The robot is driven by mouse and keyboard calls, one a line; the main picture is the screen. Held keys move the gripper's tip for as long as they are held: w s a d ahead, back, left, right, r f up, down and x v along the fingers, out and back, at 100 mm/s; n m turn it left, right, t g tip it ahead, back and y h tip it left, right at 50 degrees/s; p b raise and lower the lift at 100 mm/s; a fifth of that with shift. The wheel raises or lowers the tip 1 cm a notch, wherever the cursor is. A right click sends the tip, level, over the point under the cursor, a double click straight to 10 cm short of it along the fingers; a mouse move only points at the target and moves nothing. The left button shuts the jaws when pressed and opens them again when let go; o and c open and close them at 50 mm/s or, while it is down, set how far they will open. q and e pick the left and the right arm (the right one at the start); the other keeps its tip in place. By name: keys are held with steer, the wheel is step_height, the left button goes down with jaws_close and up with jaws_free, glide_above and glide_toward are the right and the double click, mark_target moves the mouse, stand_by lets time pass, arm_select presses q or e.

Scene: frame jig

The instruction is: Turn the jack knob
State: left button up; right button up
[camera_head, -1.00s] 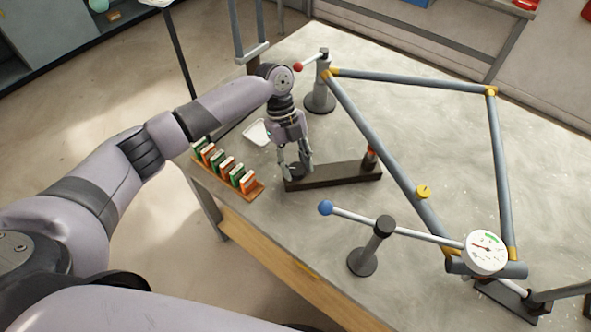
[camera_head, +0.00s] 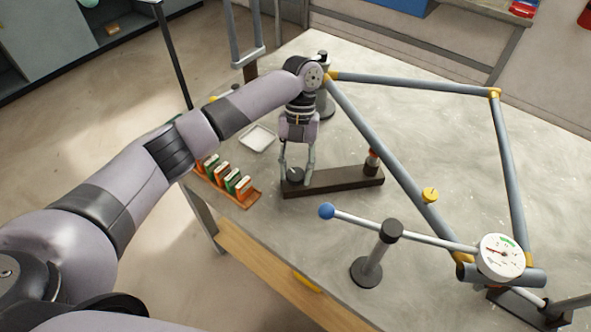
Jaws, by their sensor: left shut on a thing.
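The jack is a dark bar (camera_head: 335,180) lying on the grey table, with a round black knob (camera_head: 296,174) at its left end and a post with a reddish band (camera_head: 372,163) at its right end. My left gripper (camera_head: 296,178) points down over the left end, its fingers on either side of the knob and shut on it. The fingers partly hide the knob. My right gripper is out of view.
A bicycle-like tube frame (camera_head: 388,162) spans the table to the right. A blue-ended lever (camera_head: 326,211) on a stand (camera_head: 368,270) and a white dial gauge (camera_head: 500,257) stand in front. A rack of small blocks (camera_head: 236,195) and a white tray (camera_head: 257,138) are left.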

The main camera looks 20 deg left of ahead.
arm_select(q)
steer(key=shift+m, duration=0.3)
steer(key=o, duration=1.1)
steer(key=v, duration=1.2)
steer(key=shift+d, duration=0.1)
